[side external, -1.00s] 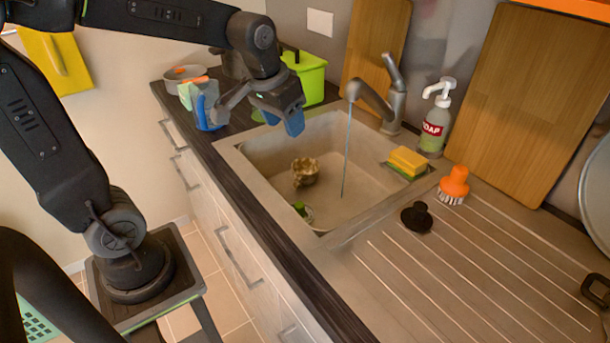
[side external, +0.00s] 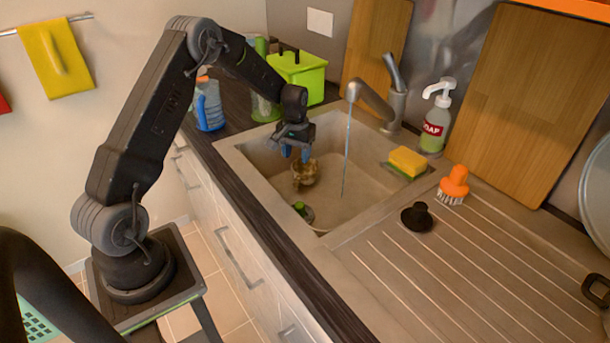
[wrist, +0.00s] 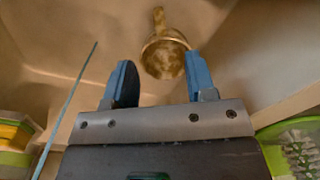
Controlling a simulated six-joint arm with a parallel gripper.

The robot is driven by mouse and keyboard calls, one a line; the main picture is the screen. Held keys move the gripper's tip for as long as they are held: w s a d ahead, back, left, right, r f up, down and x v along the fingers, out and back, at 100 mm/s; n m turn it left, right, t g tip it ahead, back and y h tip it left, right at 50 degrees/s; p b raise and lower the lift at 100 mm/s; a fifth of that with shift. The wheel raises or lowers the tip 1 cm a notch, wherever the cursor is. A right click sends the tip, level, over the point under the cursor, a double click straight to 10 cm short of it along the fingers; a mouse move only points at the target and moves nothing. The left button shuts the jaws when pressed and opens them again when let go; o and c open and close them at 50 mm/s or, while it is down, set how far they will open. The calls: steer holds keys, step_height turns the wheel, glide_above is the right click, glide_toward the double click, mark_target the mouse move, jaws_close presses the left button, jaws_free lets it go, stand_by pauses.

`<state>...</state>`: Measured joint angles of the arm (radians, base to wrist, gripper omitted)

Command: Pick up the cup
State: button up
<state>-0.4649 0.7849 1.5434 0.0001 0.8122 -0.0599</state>
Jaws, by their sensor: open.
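The cup (side external: 307,174) is a small brownish-gold vessel standing in the sink (side external: 345,200), toward its back left. It also shows in the wrist view (wrist: 163,56), just beyond the fingertips and between them, nearer the right finger, with its handle pointing away. My gripper (side external: 296,154) has blue fingers and reaches down into the sink, right above the cup. In the wrist view my gripper (wrist: 157,75) is open, with nothing between its fingers. I cannot tell whether a finger touches the cup.
The faucet (side external: 372,98) runs a thin stream of water right of the cup. A sponge (side external: 408,161) and soap bottle (side external: 435,122) stand on the right rim.

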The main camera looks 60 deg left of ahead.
mark_target(297, 179)
step_height(297, 179, down, 12)
steer(key=shift+r, duration=0.2)
stand_by(0.4)
steer(key=shift+c, duration=0.2)
jaws_close()
